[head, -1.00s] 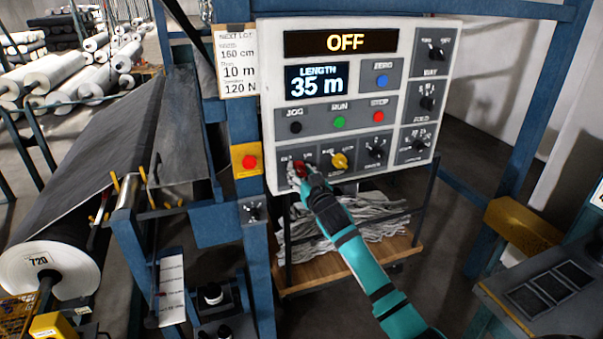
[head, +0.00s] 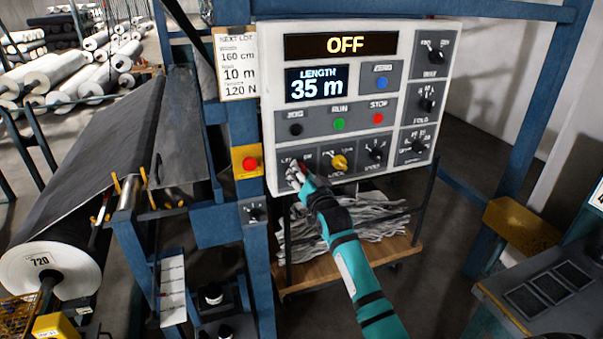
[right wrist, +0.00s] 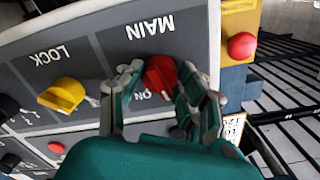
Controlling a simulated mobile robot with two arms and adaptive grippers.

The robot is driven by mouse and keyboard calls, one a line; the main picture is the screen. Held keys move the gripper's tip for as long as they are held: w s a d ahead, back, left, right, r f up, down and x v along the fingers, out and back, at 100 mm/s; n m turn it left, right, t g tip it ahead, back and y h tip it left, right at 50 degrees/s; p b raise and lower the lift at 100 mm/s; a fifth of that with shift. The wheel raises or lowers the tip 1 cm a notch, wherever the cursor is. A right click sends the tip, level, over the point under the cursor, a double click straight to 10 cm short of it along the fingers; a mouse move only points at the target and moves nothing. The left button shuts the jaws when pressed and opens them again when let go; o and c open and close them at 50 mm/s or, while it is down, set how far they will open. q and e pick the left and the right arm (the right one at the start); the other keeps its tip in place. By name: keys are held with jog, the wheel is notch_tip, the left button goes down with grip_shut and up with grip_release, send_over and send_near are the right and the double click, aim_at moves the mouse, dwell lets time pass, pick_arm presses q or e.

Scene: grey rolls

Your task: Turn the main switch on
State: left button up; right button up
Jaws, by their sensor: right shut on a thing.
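The red main switch (right wrist: 160,74) sits on the control panel (head: 266,110) under the word MAIN, upside down in the right wrist view. The word ON is partly visible beside it. My right gripper (right wrist: 158,92) is shut on this knob, with a finger on either side. In the head view my right gripper (head: 297,176) reaches the panel's lower left corner and mostly hides the knob. The top display (head: 345,44) reads OFF. My left gripper is in neither view.
A yellow lock knob (head: 340,162) sits just right of the main switch. A red button on a yellow box (head: 249,163) is close on the left. Rolls of cloth (head: 50,268) lie at the left.

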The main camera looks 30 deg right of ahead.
jog(key=m+p, duration=0.1)
jog(key=m, duration=0.5)
jog(key=shift+m+p, duration=0.3)
jog(key=shift+p, duration=0.05)
jog(key=m+p, duration=0.1)
jog(key=m, duration=0.4)
jog(key=shift+m, duration=0.4)
jog(key=o, duration=1.2)
jog(key=shift+c, duration=0.2)
jog(key=shift+s, duration=0.15)
jog(key=v, duration=1.1)
jog(key=shift+s, duration=0.4)
jog(key=shift+f, duration=0.15)
